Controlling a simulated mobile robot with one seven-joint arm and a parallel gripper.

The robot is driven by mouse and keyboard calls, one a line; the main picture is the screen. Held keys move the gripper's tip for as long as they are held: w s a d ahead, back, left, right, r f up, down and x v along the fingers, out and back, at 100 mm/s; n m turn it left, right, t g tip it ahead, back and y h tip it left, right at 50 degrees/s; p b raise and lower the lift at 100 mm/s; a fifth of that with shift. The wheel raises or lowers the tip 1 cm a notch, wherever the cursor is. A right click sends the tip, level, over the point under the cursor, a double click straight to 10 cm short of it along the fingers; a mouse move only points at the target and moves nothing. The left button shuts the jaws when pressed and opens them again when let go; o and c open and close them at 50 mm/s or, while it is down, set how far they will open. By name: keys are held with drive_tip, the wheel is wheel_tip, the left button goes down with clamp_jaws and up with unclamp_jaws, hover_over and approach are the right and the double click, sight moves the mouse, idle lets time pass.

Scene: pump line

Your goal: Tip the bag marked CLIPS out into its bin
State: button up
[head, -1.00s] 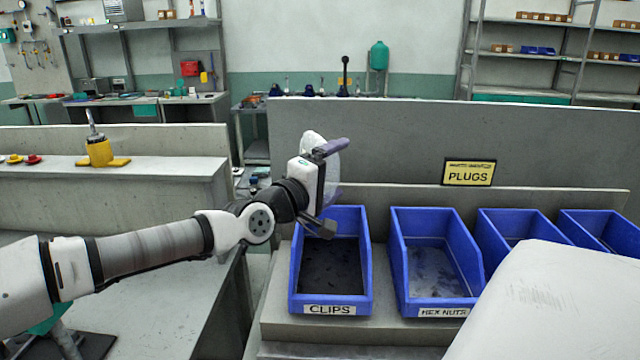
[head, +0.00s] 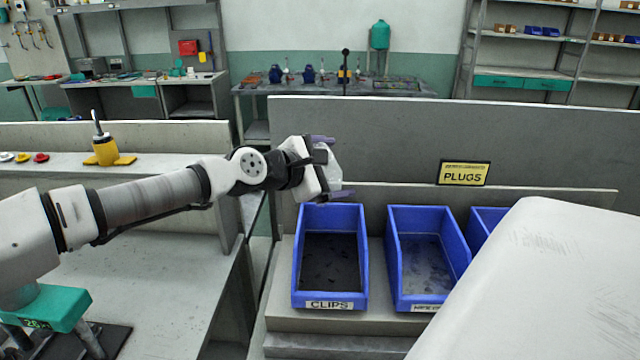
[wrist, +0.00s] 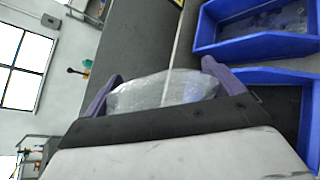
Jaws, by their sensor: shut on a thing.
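My gripper (head: 330,170) is above the back edge of the blue bin labelled CLIPS (head: 362,262), at the end of my outstretched arm. In the wrist view, its two purple fingers (wrist: 160,88) are shut on a clear plastic bag (wrist: 150,92). The bag's marking is not visible, and its contents are hard to tell. In the head view the bag is mostly hidden behind the gripper. The CLIPS bin has a dark floor with small dark pieces on it. Part of a blue bin also shows beside the gripper in the wrist view.
A blue bin labelled HEX NUTS (head: 463,262) stands right of the CLIPS bin, with another blue bin (head: 478,228) beyond it. A grey panel with a yellow PLUGS sign (head: 464,173) rises behind. A yellow fixture (head: 105,152) stands on the left ledge.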

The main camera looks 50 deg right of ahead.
drive_tip(key=shift+r+n+g+y+p, duration=0.4)
drive_tip(key=shift+r+n+p, duration=0.3)
drive_tip(key=shift+n+p, duration=0.15)
drive_tip(key=shift+n+g, duration=0.4)
drive_tip(key=shift+n, duration=0.15)
drive_tip(key=n+g, duration=0.1)
drive_tip(key=n+y, duration=0.1)
drive_tip(key=shift+r+n+g, duration=0.4)
wheel_tip(320, 180, down, 9)
drive_tip(key=b, duration=0.9)
drive_tip(key=shift+f+b, duration=0.2)
drive_tip(key=shift+b, duration=0.1)
drive_tip(key=shift+r, duration=0.1)
